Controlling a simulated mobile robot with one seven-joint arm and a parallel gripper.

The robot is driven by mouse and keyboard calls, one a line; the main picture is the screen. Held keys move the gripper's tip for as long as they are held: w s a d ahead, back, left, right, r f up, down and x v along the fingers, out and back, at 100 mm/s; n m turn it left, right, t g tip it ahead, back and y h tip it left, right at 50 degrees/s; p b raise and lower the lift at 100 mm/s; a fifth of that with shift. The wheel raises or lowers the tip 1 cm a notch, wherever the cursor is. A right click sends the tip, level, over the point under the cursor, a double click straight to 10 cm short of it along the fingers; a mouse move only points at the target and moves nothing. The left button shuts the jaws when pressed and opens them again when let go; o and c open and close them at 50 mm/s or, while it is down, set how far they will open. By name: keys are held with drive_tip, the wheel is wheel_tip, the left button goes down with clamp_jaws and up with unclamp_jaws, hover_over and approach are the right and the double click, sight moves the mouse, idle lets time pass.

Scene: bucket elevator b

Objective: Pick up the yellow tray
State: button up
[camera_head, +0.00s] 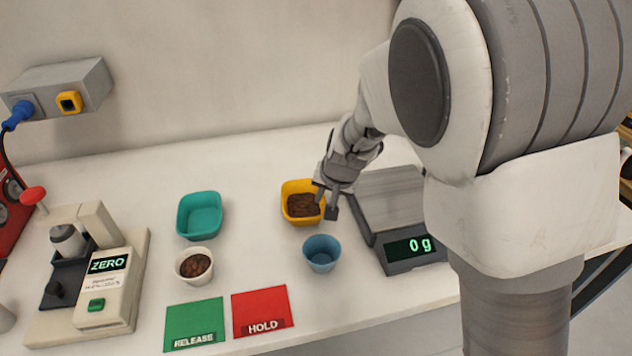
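The yellow tray (290,188) stands upright on the white table, with dark brown pieces inside. My gripper (326,204) points down at the tray's right side. Its fingers overlap the right rim in this view and hide part of it. A small gap seems to show between the fingers. I cannot tell whether they touch the rim or are shut on it.
A scale (412,245) reading 0 g stands right of my gripper. A blue cup (321,254) is in front of the tray. A teal tray (200,214) and a white cup (194,266) of brown pieces are left. Green (194,322) and red (262,310) mats lie in front.

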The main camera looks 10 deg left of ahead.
sight(323, 206)
drive_tip(key=b+x, duration=0.1)
drive_tip(key=x, duration=0.4)
drive_tip(key=shift+f, duration=0.45)
clamp_jaws()
idle(1.1)
